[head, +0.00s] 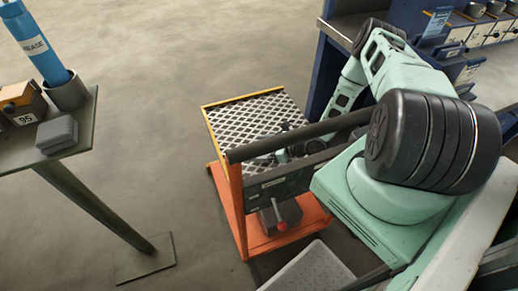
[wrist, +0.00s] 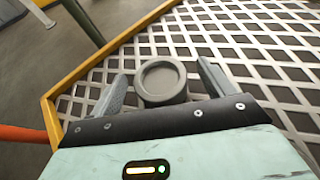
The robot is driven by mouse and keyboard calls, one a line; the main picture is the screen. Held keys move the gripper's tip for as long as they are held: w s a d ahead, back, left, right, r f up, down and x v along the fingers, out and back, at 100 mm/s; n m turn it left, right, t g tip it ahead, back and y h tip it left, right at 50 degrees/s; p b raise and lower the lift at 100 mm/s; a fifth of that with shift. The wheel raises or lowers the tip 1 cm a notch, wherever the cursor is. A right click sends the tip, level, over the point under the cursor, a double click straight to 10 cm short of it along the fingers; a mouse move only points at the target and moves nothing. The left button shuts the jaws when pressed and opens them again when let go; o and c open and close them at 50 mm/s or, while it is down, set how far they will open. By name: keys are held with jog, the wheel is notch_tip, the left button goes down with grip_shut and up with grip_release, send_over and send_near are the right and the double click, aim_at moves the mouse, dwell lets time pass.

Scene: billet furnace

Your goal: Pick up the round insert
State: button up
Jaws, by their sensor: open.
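The round insert (wrist: 162,82) is a grey disc-like piece with a raised rim and a shallow round recess. In the wrist view it shows at the mesh top of the cart, near its yellow edge. My gripper (wrist: 163,74) is open, with one grey finger on each side of the insert and a visible gap on both sides. In the head view my gripper is over the cart, largely hidden behind a dark rail, and I cannot make out the insert there.
The orange cart (head: 229,205) has a yellow-edged mesh top (head: 240,112) and a lower shelf. A stand (head: 75,145) at left holds a blue grease tube (head: 35,42) and boxes. A blue workbench (head: 325,70) stands behind my arm. Open floor lies between stand and cart.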

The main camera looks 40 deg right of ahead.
jog(key=shift+w+a+f, duration=0.1)
jog(key=shift+w+f, duration=0.05)
jog(key=c, duration=1.3)
jog(key=shift+c, duration=1.2)
jog(key=shift+r, duration=0.2)
